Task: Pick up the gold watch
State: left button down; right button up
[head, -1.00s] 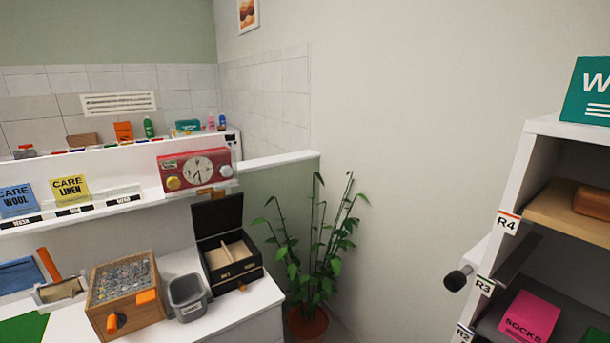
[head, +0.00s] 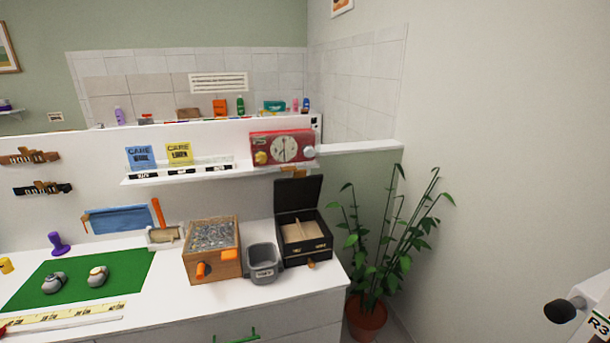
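Two small rounded grey objects that look like watches lie on a green mat (head: 130,265) on the white counter at the left. The right one (head: 98,275) has a yellowish face and looks like the gold watch. The left one (head: 54,283) looks greyer. They are small, so their exact colours are hard to tell. Neither of my grippers is in view.
Right of the mat stand a wooden box (head: 212,264) with orange knobs, a grey bin (head: 263,262) and an open black box (head: 304,240). A yellow ruler strip (head: 65,317) lies in front of the mat. A potted plant (head: 368,318) stands right of the counter.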

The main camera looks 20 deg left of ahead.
aim_at(98, 276)
jog(key=j+u, duration=0.1)
jog(key=u, duration=2.05)
jog(key=i+j, duration=0.15)
jog(key=j, duration=0.2)
jog(key=i+j+z, duration=0.1)
jog(key=j, duration=0.25)
jog(key=i+j+z, duration=0.1)
jog(key=i+j, duration=0.3)
jog(key=j, duration=0.35)
jog(key=i+j+z, duration=0.1)
jog(key=j, duration=0.25)
jog(key=i+j, duration=0.15)
jog(key=j, duration=0.25)
jog(key=i+j+z, duration=0.1)
jog(key=j, duration=0.25)
